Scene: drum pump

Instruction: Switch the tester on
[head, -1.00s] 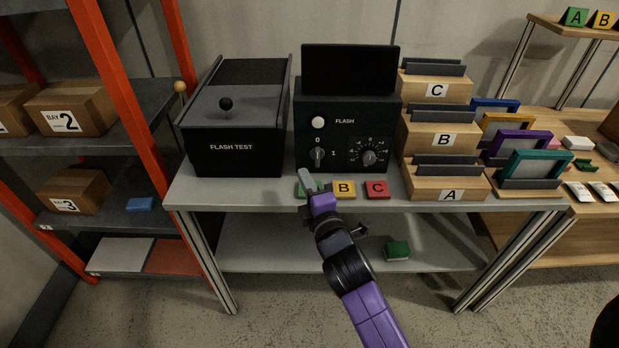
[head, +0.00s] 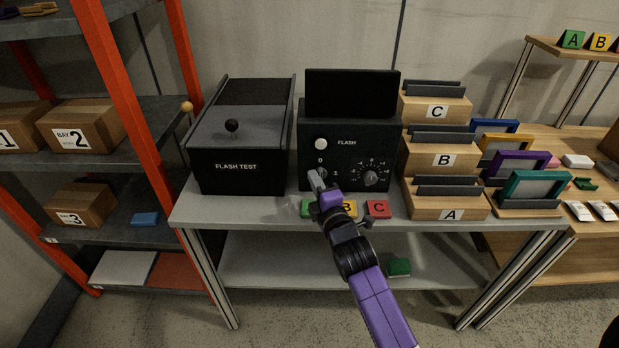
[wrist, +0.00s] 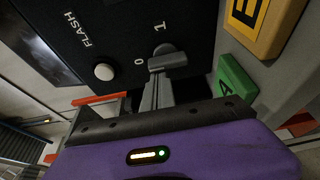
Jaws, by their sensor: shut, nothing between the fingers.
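The tester (head: 345,130) is a black box marked FLASH, with a dark screen on top, at the back of the grey bench. Its front has a white button (head: 321,144), a rotary switch marked 0 and 1, and a scaled dial (head: 370,177). My gripper (head: 314,176) is shut and empty, in front of the rotary switch and mostly hiding it in the head view. In the wrist view, the switch knob (wrist: 166,50) is right at my fingertips (wrist: 157,82). I cannot tell for certain whether they touch. The white button (wrist: 104,72) also shows there.
Green (head: 306,208), yellow (head: 347,209) and red (head: 377,208) lettered blocks lie below the tester, close under my gripper. The FLASH TEST box (head: 238,172) stands left. Wooden stepped holders (head: 447,205) stand right.

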